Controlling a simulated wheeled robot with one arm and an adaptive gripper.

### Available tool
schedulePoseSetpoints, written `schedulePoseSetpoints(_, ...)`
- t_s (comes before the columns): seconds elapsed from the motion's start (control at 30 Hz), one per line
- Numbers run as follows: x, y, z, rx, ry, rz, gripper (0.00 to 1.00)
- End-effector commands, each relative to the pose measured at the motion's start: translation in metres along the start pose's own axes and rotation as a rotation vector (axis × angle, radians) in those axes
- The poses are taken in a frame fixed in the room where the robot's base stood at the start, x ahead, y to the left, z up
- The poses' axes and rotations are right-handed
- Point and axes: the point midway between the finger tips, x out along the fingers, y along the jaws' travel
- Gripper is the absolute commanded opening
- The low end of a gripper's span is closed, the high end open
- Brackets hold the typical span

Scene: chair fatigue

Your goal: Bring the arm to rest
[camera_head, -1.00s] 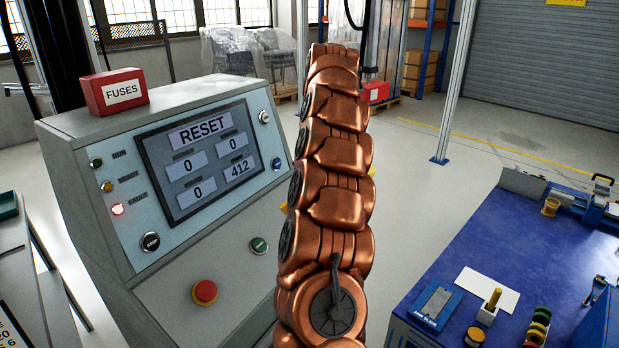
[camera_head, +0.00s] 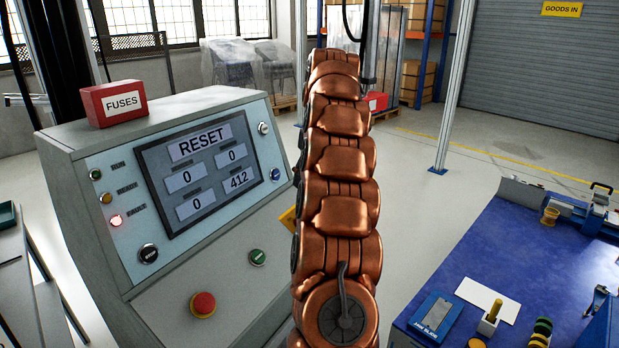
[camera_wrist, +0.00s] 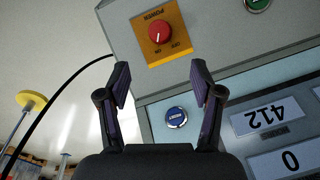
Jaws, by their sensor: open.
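My gripper (camera_wrist: 160,85) is open and empty in the wrist view, its two dark fingers apart. Between and beyond the fingertips is the red power knob (camera_wrist: 159,32) on its yellow plate, on the side of the grey control console. In the head view my copper arm rises upright in the middle, and my gripper is not visible there. The console (camera_head: 165,105) stands left of the arm. Its screen (camera_head: 198,170) reads RESET, with 0, 0, 0 and 412. The fault lamp (camera_head: 116,221) glows red.
A red FUSES box (camera_head: 114,103) sits on top of the console. A red stop button (camera_head: 203,304) is on its lower panel. A blue workbench (camera_head: 500,250) with several small items stands at the right. Open floor lies between arm and shutter. A post (camera_head: 455,90) stands behind.

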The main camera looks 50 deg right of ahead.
Motion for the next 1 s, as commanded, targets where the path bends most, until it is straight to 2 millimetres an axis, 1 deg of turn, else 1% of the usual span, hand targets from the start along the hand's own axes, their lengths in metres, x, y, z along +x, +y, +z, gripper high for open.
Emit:
schedulePoseSetpoints(0.47, 0.0, 0.0, 0.0, 0.0, 0.0, 0.0, 0.66)
schedulePoseSetpoints(0.53, -0.003, -0.009, 0.0, -0.007, -0.002, -0.002, 0.66)
schedulePoseSetpoints(0.67, -0.009, -0.032, 0.0, -0.023, -0.01, -0.008, 0.66)
schedulePoseSetpoints(0.77, -0.012, -0.055, 0.001, -0.038, -0.02, -0.013, 0.66)
schedulePoseSetpoints(0.87, -0.016, -0.085, 0.005, -0.057, -0.031, -0.018, 0.66)
schedulePoseSetpoints(1.0, -0.022, -0.132, 0.018, -0.086, -0.053, -0.023, 0.66)
